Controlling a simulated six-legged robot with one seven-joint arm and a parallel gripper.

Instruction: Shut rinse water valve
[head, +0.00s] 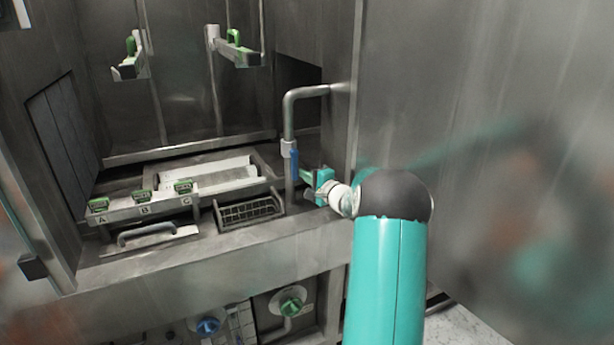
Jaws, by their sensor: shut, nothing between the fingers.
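A bent metal pipe (288,125) comes out of the right wall and turns down to the bench. A blue lever handle (295,162) stands upright along its vertical run, below a pale collar. I see no label on it that names it as the rinse water valve. My gripper (304,175) is at the right side of this handle, its fingers pointing left at it. The fingers are small here and look shut and empty. I cannot tell whether they touch the handle. My teal arm comes in from the lower right.
A blue round knob (207,327) and a green round knob (291,306) sit on the lower front panel. Green-tagged blocks marked A, B and C stand on a ledge (130,213). A dark grated basket (247,212) lies left of the pipe. The right wall (480,90) is close to my arm.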

